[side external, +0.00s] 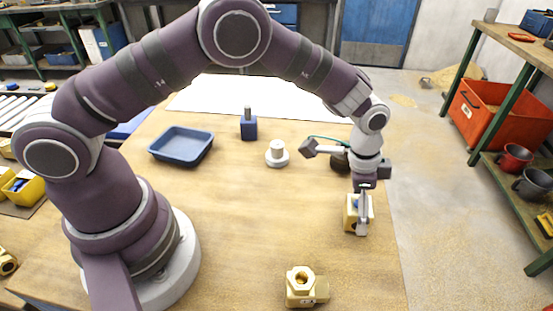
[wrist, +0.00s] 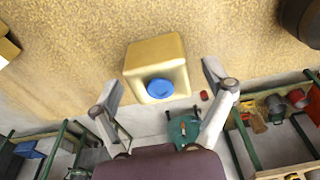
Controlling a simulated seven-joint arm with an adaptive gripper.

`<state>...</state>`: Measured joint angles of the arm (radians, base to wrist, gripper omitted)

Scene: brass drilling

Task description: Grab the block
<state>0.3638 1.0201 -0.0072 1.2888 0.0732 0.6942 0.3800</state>
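A brass block (side external: 351,214) stands near the right edge of the wooden table in the side view, partly hidden by my gripper. In the wrist view the brass block (wrist: 155,52) shows a round blue spot on its near face. My gripper (side external: 363,226) points down at the block. In the wrist view my gripper (wrist: 164,84) is open, one finger on each side of the block's near end, with gaps visible. Whether a finger touches the block in the side view I cannot tell.
A brass fitting (side external: 300,288) lies at the table's front. A blue tray (side external: 181,146), a blue block with a peg (side external: 249,128) and a white round piece (side external: 277,155) stand further back. A dark round object (side external: 340,161) is behind my wrist. The table's middle is clear.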

